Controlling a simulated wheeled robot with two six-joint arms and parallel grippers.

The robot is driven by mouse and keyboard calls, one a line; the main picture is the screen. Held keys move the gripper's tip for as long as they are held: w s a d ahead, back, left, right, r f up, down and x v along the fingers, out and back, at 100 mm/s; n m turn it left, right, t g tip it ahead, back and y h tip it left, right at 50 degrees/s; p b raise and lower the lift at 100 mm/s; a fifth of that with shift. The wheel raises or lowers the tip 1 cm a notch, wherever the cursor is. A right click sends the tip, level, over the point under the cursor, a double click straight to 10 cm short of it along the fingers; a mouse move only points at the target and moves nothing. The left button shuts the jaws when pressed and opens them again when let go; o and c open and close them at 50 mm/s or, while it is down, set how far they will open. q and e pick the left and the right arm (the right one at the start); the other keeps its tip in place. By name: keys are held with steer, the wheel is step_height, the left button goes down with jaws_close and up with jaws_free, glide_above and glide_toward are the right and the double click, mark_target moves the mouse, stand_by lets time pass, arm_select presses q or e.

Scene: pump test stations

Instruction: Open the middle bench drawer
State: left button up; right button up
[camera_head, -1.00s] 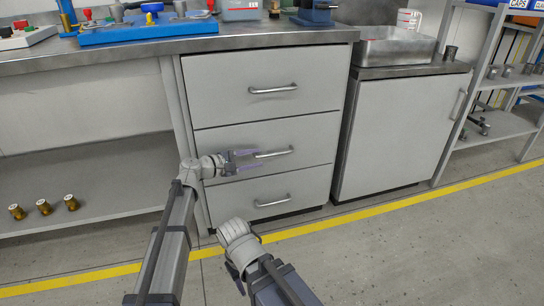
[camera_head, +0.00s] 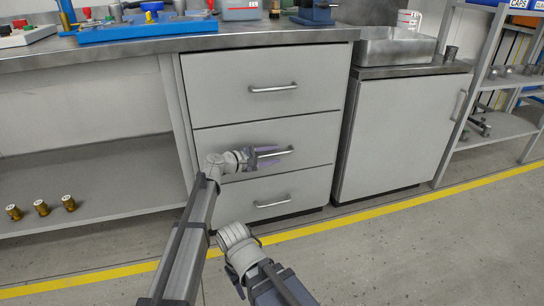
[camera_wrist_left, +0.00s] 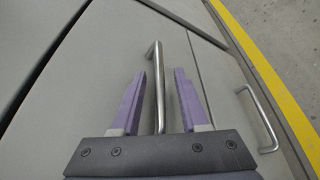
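The middle bench drawer (camera_head: 225,138) is a pale grey front, flush with the drawers above and below. Its metal bar handle (camera_head: 291,151) is partly hidden by my left gripper (camera_head: 275,153) in the head view. In the left wrist view, the purple fingers of my left gripper (camera_wrist_left: 160,72) are open on either side of the handle (camera_wrist_left: 159,92). The bar runs between them, with a visible gap on both sides. My right arm (camera_head: 240,255) is low in front of the bench; its fingers do not show.
The top drawer (camera_head: 215,85) and bottom drawer (camera_head: 235,205) are shut. A grey cabinet (camera_head: 395,135) stands to the right, with a metal shelf rack (camera_head: 500,130) beyond. Brass parts (camera_head: 41,208) sit on the lower left shelf. The floor in front is clear, with a yellow line (camera_head: 400,205).

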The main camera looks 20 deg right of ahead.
arm_select(q)
jaws_close()
stand_by(1.2)
